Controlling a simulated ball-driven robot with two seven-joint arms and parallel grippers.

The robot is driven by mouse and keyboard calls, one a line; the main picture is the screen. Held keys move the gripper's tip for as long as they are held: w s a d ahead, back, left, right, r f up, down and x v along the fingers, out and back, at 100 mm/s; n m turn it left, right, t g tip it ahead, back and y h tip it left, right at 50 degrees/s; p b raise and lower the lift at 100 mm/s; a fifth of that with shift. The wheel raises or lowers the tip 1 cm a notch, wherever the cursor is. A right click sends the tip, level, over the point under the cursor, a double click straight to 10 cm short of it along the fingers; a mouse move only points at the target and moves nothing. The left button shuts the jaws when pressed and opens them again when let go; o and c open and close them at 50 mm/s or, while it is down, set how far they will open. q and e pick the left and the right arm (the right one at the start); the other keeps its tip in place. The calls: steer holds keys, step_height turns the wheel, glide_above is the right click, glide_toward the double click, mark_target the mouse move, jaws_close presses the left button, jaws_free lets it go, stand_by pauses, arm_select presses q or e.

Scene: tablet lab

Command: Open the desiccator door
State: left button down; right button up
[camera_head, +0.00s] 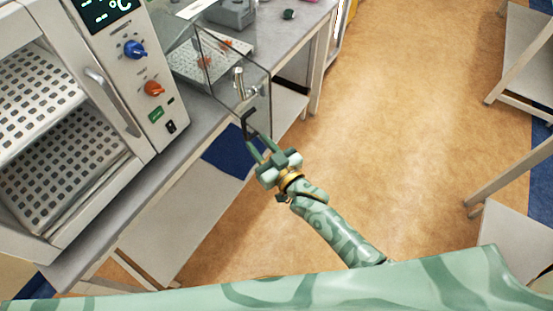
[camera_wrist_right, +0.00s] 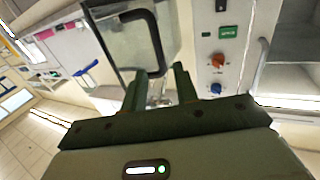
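The desiccator (camera_head: 190,42) is a clear box on the bench, left of my right gripper in the head view. Its transparent door (camera_head: 262,82) appears to stand swung out past the bench edge. The door carries a black bar handle (camera_head: 247,119). In the right wrist view the door (camera_wrist_right: 128,42) and handle (camera_wrist_right: 156,42) lie just beyond the fingertips. My right gripper (camera_head: 259,146) is at the handle's lower end, its fingers (camera_wrist_right: 159,80) apart. I cannot tell whether they touch the handle. My left gripper is not in view.
A white oven (camera_head: 135,85) with blue and orange knobs stands left on the bench (camera_head: 190,137). A perforated tray (camera_head: 190,62) shows beside the door pane. Open floor (camera_head: 390,130) lies to the right, with other tables (camera_head: 525,60) at the right edge.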

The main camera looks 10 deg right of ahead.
steer(key=v, duration=0.8)
steer(key=s+d+f+g+h+b, duration=0.15)
steer(key=s+d+f, duration=0.25)
steer(key=f, duration=0.5)
steer(key=s+d+f+g+h, duration=0.3)
steer(key=s+f, duration=0.1)
steer(key=f, duration=0.6)
steer(key=s+d+f+g+h+b, duration=0.1)
steer(key=s+d+f+g+h, duration=0.2)
steer(key=f, duration=0.6)
steer(key=s+d+f+g+b, duration=0.1)
steer(key=s+d+f+g, duration=0.1)
steer(key=s+f, duration=0.3)
steer(key=s+d+f+m+g+h+b, duration=0.1)
steer(key=s+f, duration=0.5)
steer(key=s, duration=0.7)
steer(key=s+d+f+m+g+b, duration=0.1)
steer(key=s+d+f+g+b, duration=0.2)
steer(key=s, duration=0.6)
steer(key=d+f+g, duration=0.1)
steer(key=d+f, duration=0.1)
steer(key=d, duration=0.1)
steer(key=shift+s+d+f, duration=0.25)
steer(key=shift+d+f, duration=0.15)
